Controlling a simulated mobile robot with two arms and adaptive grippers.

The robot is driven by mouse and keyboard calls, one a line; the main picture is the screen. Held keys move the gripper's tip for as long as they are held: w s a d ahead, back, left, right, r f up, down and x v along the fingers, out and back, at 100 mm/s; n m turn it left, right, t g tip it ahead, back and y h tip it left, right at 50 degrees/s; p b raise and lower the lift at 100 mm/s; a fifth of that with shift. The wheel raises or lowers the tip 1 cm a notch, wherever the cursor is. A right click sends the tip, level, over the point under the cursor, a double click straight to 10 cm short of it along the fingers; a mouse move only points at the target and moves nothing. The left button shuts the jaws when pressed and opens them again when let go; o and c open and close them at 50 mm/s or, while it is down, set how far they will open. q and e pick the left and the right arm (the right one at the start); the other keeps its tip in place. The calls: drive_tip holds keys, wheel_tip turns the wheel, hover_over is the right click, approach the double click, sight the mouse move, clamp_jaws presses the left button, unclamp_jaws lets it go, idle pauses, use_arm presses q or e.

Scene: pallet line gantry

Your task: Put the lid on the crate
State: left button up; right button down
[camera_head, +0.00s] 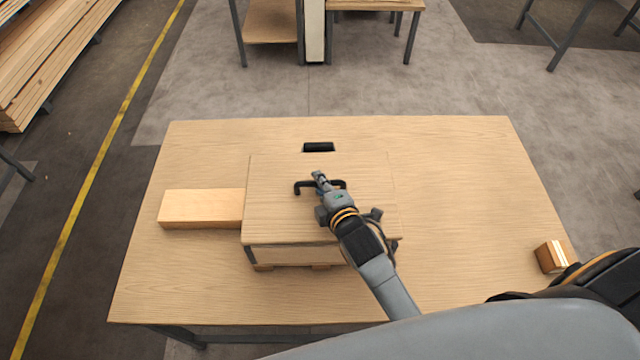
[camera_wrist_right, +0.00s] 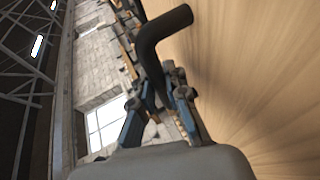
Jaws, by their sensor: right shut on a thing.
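The wooden lid (camera_head: 281,190) lies over the top of the crate (camera_head: 290,255) on the table. It has a black bar handle (camera_head: 304,187) in its middle. My right gripper (camera_head: 320,178) is shut on this handle. In the right wrist view, the gripper's fingers (camera_wrist_right: 160,105) close around the dark, bent handle (camera_wrist_right: 160,40), with the lid's wooden surface (camera_wrist_right: 250,70) to the right. The lid hides the inside of the crate, and I cannot tell whether it is fully seated. My left gripper is not in view.
A wooden block (camera_head: 200,208) lies against or close to the crate's left side. A small wooden block (camera_head: 551,257) sits at the table's right edge. A black slot or flat item (camera_head: 318,147) is behind the lid.

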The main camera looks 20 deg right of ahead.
drive_tip(key=shift+f, duration=0.55)
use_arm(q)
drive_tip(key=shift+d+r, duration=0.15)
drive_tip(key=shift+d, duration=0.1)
use_arm(e)
drive_tip(key=shift+f, duration=0.1)
drive_tip(key=c, duration=1.8)
unclamp_jaws()
drive_tip(key=shift+f, duration=0.15)
drive_tip(key=o, duration=0.5)
drive_tip(key=shift+c, duration=0.2)
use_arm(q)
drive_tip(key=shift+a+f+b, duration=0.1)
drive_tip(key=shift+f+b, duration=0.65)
use_arm(e)
drive_tip(key=v, duration=1.2)
drive_tip(key=shift+s, duration=0.1)
